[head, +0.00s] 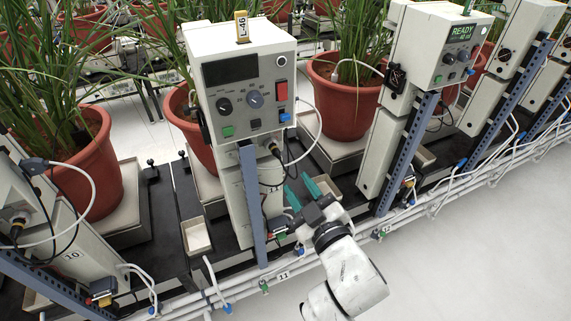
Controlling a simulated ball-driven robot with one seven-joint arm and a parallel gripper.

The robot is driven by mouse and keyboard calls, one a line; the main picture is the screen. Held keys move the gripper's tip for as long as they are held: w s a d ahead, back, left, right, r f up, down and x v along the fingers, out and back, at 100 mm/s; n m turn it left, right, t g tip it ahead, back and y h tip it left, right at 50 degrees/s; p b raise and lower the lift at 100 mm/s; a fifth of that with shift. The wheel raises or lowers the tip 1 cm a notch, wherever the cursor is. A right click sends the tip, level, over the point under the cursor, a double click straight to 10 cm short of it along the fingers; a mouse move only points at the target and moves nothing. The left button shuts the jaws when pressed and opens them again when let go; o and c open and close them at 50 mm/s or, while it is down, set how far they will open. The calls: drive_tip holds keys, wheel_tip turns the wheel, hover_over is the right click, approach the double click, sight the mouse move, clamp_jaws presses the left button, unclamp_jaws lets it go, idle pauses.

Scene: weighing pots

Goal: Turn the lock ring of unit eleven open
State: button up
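Unit eleven (250,95) is a pale control box on a blue-grey post, with a yellow L-46 tag on top and a dark display. The number 11 shows on the pale housing below it, partly behind my gripper. A small round connector (274,148) with a dark cable sits at the box's lower right; it seems to carry the lock ring, but the ring's position is too small to tell. My gripper (301,187) has teal fingers, spread apart with nothing between them. It is below and slightly right of the connector, apart from it.
A white cable (319,115) loops along the box's right side, and dark cables hang near my fingers. Red pots (333,84) with grassy plants stand behind. White pipes run along the front; the floor (470,260) at right is clear.

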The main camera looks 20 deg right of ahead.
drive_tip(key=w, duration=1)
drive_tip(key=shift+p, duration=0.35)
